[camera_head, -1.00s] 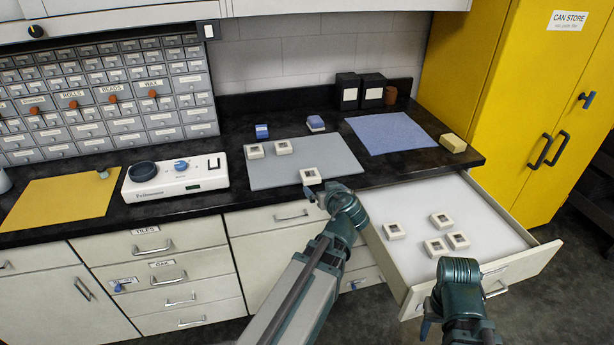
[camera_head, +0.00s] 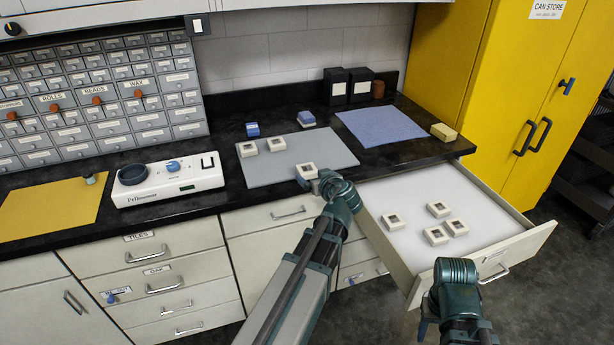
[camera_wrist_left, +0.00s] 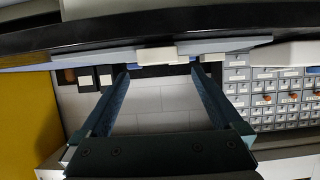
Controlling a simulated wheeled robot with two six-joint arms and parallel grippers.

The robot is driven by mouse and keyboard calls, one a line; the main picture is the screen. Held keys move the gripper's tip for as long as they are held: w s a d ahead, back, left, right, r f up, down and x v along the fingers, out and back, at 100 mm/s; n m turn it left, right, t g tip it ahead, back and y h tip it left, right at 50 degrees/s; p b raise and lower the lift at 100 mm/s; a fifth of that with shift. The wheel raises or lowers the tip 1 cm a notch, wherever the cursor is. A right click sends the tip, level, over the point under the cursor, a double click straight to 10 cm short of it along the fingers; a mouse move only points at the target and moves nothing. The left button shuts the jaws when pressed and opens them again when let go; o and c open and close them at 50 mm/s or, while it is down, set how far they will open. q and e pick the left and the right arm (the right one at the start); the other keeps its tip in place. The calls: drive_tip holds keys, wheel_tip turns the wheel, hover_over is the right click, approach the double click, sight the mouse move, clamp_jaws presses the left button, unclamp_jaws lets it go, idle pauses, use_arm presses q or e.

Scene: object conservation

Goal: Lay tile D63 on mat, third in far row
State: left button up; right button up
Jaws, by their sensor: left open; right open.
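The grey mat (camera_head: 262,174) lies on the black counter. Two white tiles, one at the left (camera_head: 246,149) and one beside it (camera_head: 277,145), sit in its far row. A third tile (camera_head: 306,171) is at its near edge, just beyond my left wrist. Several more white tiles (camera_head: 438,209) lie in the open drawer (camera_head: 480,190). Tile markings are too small to read. My left gripper (camera_wrist_left: 161,72) is open, with nothing between its fingers; a pale tile edge (camera_wrist_left: 162,55) shows past the tips. My right gripper (camera_head: 424,322) is open above the floor before the drawer, mostly hidden by its wrist.
A blue cloth (camera_head: 380,126) and a yellow block (camera_head: 444,132) lie right of the mat. Blue-topped blocks (camera_head: 252,129) stand behind it. A white device (camera_head: 168,182) stands left. The mat's far right part is bare. The open drawer juts out before the counter.

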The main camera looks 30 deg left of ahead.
sight(308, 170)
use_arm(q)
drive_tip(key=shift+w+a+f, duration=0.2)
drive_tip(key=shift+w+a, duration=0.1)
drive_tip(key=shift+a, duration=0.1)
drive_tip(key=b+x, duration=0.2)
drive_tip(key=x, duration=0.3)
drive_tip(key=shift+w, duration=0.25)
drive_tip(key=shift+r, duration=0.1)
clamp_jaws()
drive_tip(key=shift+r, duration=0.15)
